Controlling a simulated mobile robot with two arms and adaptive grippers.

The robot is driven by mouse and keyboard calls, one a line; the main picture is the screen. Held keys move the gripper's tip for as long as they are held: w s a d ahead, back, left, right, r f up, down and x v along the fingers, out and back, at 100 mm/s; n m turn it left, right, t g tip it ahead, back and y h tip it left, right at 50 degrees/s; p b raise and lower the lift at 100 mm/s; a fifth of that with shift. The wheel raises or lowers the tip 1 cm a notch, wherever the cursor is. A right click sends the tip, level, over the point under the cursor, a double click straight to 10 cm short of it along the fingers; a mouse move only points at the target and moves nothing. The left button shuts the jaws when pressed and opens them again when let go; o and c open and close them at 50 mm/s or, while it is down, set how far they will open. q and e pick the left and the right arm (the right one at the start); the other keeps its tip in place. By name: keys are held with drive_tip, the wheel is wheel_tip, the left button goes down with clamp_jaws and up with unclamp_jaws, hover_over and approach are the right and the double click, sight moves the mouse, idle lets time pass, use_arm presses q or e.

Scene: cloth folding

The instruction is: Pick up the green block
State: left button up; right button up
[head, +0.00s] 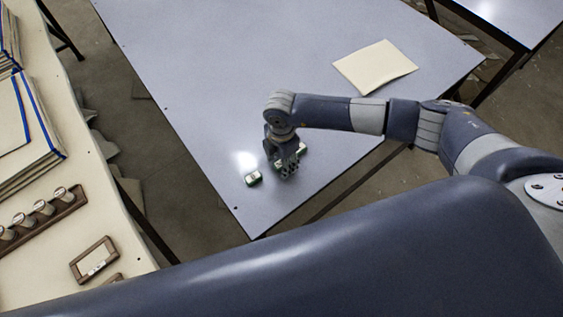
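A small block (253,178) with a pale top and dark green sides lies on the grey table near its lower corner. A second small pale and green block (302,149) shows beside my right gripper and is partly hidden by it. My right gripper (287,172) points down over the table between the two blocks, close to the second one. Its fingers are dark and small here, so I cannot tell whether they are open, shut or touching a block. My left gripper is not in view.
The grey table (240,70) is mostly bare. A cream folded cloth or sheet (375,67) lies at its right. A cream table (95,215) at the left holds blue-edged stacks (25,120), a rack of small cylinders (40,210) and a framed piece (94,260). A floor gap separates the tables.

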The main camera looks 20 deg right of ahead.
drive_tip(key=c, duration=0.9)
drive_tip(key=shift+o, duration=0.2)
drive_tip(key=shift+r, duration=0.15)
